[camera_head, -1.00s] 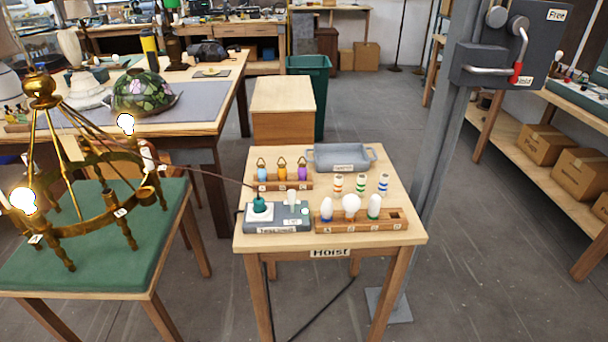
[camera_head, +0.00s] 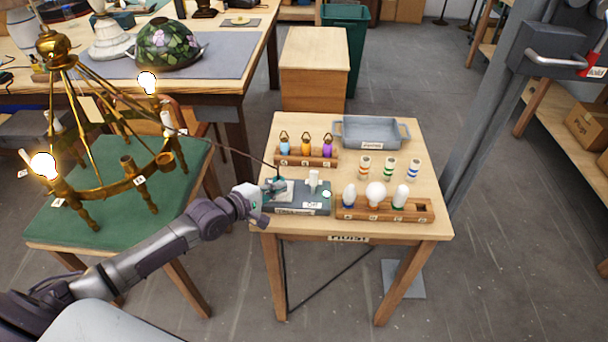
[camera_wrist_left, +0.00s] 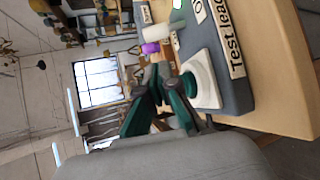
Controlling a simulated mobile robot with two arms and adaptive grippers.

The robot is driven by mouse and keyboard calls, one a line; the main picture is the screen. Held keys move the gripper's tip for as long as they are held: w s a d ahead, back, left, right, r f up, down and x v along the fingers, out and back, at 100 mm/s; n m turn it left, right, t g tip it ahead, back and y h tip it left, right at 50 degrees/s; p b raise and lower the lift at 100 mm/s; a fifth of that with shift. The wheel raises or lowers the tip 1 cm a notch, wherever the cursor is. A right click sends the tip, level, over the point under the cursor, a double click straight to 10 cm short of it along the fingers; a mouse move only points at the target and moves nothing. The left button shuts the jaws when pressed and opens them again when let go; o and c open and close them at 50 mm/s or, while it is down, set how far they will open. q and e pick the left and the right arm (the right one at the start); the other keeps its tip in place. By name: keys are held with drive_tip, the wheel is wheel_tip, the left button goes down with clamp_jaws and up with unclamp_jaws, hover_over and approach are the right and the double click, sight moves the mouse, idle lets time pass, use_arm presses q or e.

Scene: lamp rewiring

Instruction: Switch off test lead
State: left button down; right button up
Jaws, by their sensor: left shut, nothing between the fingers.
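The grey test lead box (camera_head: 298,209) sits at the left front of the small wooden table. It carries a white square socket with a teal plug, an upright white lever (camera_head: 313,179) and a pale green light (camera_head: 327,194). A dark cable runs from the plug area to the brass chandelier (camera_head: 100,185), where two bulbs glow. My left gripper (camera_head: 272,188) is at the box's left end, beside the plug. The left wrist view shows its fingers (camera_wrist_left: 160,78) shut and empty, close to the white socket (camera_wrist_left: 203,80); contact is unclear. My right gripper is not in view.
Behind the box stands a rack (camera_head: 307,159) of blue, orange and purple pieces. A bulb rack (camera_head: 415,212) is to its right, with a grey tray (camera_head: 372,134) at the back. A grey post (camera_head: 490,120) rises right of the table.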

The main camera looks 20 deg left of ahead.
sight(313, 182)
use_arm(q)
drive_tip(key=shift+w, duration=0.25)
drive_tip(key=shift+w+f, duration=0.1)
drive_tip(key=x, duration=0.9)
drive_tip(key=shift+w+d+f, duration=0.1)
drive_tip(key=shift+w+d, duration=0.1)
drive_tip(key=shift+d, duration=0.05)
